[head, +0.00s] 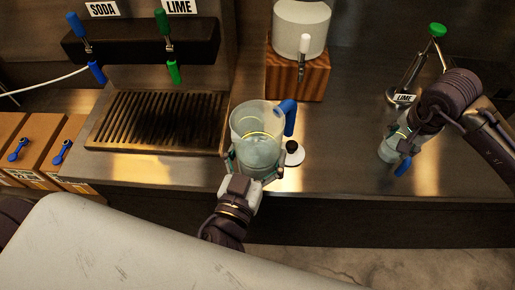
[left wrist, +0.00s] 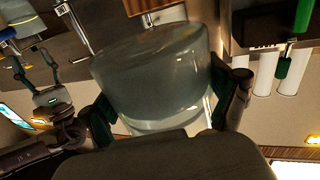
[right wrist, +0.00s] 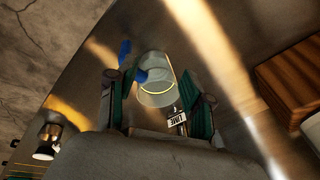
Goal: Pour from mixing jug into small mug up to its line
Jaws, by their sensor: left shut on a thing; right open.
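The mixing jug (head: 243,122) is large and clear, with a blue handle and a yellow line. It looks roughly upright and seems to hold pale liquid; I cannot tell whether it touches the counter. My left gripper (left wrist: 172,108) is shut around the jug (left wrist: 155,70), one finger on each side. The small mug (head: 387,152) is clear with a blue handle and stands at the right of the counter. In the right wrist view the mug (right wrist: 158,72) shows a yellow line and looks empty. My right gripper (right wrist: 158,100) is open, its fingers pointing at the mug, which lies ahead between them.
A drip grate (head: 155,122) lies left under the soda and lime taps. A white container on a wooden block (head: 297,75) stands behind the jug. A green-topped lime dispenser (head: 437,32) stands behind the mug.

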